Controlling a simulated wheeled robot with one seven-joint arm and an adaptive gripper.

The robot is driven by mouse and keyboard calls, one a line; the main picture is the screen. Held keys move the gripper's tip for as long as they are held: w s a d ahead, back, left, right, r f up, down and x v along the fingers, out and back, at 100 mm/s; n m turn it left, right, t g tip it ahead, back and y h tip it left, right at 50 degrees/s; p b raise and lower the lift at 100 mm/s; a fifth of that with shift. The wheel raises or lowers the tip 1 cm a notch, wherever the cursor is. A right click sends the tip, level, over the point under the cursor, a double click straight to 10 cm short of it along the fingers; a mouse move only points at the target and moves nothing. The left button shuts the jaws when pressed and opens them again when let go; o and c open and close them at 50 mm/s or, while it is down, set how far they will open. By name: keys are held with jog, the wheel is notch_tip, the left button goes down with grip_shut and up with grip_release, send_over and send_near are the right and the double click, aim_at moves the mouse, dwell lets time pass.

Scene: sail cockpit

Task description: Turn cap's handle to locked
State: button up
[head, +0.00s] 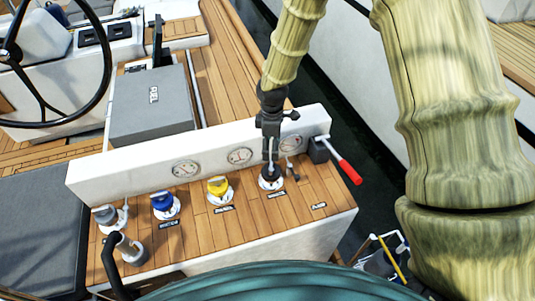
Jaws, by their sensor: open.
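A row of filler caps with handles stands on the teak panel (250,206). A grey cap (105,216) is at the left, then a blue cap (163,203) and a yellow cap (218,187). A black cap (270,178) on a white round base is at the right of the row. My gripper (270,158) points down right above the black cap, and its fingers overlap the cap's top in the picture. The gripper is open. Whether its fingers touch the handle cannot be told. Which way the black cap's handle points is largely hidden.
A white gauge panel (120,178) with round dials runs behind the caps. A red-handled lever (346,170) sticks out right of my gripper. A grey box (150,105) and a steering wheel (60,118) are at the back left. A grey fitting (131,248) stands front left.

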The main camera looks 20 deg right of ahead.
aim_at(271, 165)
jog(key=shift+s+f+p, duration=0.1)
jog(key=shift+f+p, duration=0.2)
jog(key=shift+f, duration=0.55)
notch_tip(271, 165, down, 3)
jog(key=shift+p, duration=0.65)
jog(key=shift+f+p, duration=1.05)
jog(key=shift+f, duration=1.85)
jog(key=c, duration=1)
